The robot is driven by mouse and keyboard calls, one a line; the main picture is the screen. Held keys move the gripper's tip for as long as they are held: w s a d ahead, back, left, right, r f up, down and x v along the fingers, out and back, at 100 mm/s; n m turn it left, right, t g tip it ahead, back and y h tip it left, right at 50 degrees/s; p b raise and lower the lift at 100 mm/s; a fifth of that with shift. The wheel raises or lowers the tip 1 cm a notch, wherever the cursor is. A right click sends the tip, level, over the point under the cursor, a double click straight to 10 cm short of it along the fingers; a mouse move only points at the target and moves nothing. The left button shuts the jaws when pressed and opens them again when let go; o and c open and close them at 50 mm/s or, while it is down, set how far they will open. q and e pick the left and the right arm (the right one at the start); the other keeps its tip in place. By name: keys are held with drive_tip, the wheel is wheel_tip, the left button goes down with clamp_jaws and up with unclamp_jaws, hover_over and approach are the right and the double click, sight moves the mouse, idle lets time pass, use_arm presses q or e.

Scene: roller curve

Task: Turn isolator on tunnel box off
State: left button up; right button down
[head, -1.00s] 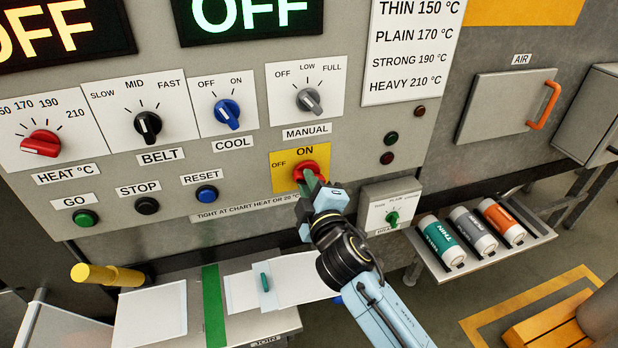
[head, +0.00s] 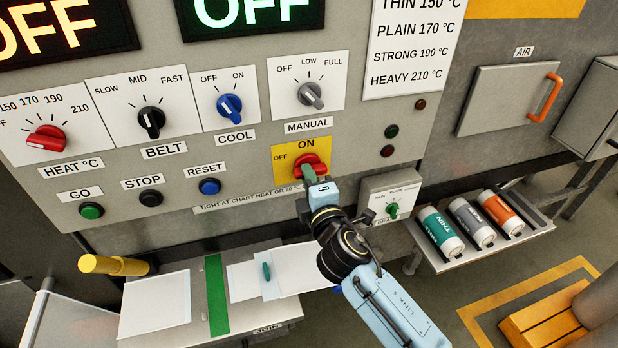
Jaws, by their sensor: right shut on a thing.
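The isolator is a red rotary knob (head: 318,161) on a yellow plate (head: 283,177) at the lower right of the tunnel box's grey panel (head: 245,158). The plate is marked ON at the top and OFF at the left. My right gripper (head: 309,173) comes up from below, with its green fingers shut on the red knob. The fingers and wrist hide the knob's lower part, so its exact pointing is hard to tell. My left gripper is not in view.
Above are the heat (head: 46,138), belt (head: 151,121), cool (head: 230,106) and manual (head: 311,95) knobs. A small box with a green knob (head: 393,210) sits close right of my wrist. Below, a shelf (head: 255,325) holds papers. A rack at right holds three cans (head: 471,223).

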drive_tip(key=c, duration=1.4)
unclamp_jaws()
drive_tip(key=shift+o, duration=0.2)
drive_tip(key=b+v, duration=0.1)
drive_tip(key=v, duration=1.2)
drive_tip(key=shift+s, duration=0.2)
drive_tip(key=shift+d, duration=0.1)
